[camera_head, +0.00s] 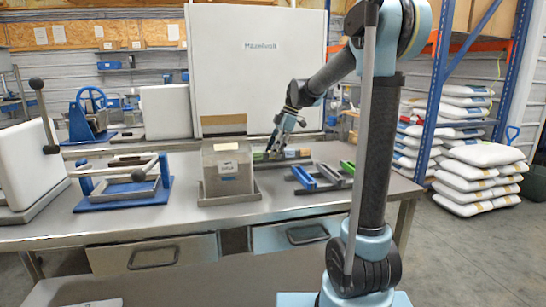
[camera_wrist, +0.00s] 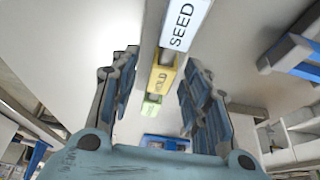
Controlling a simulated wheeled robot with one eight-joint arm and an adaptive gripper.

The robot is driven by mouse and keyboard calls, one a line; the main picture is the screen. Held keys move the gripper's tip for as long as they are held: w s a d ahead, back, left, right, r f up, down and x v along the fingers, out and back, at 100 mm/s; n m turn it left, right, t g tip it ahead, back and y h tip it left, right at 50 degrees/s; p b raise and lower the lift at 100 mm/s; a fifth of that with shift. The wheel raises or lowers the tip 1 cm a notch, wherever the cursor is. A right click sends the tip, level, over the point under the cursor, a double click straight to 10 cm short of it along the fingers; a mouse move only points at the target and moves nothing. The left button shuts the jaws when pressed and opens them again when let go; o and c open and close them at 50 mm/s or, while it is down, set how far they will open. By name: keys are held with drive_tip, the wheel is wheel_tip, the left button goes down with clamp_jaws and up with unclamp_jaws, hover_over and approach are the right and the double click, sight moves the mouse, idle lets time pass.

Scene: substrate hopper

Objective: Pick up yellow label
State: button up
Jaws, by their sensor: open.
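The yellow label (camera_wrist: 161,78), reading what looks like HOLD, sits in the wrist view between a white SEED label (camera_wrist: 185,22) and a green label (camera_wrist: 151,106). The three lie in a row along a pale strip. My gripper (camera_wrist: 160,62) is open, its blue-padded fingers on either side of the row, with the yellow label in the gap and no clear contact. In the head view my gripper (camera_head: 274,148) points down at the back of the bench, over a low row of small coloured pieces. The yellow label is too small to make out surely there.
A green-and-blue frame (camera_head: 318,178) lies to the right. A tall white hopper panel (camera_head: 258,62) rises behind. The front of the steel bench (camera_head: 150,226) is mostly clear.

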drive_tip(key=c, duration=0.8)
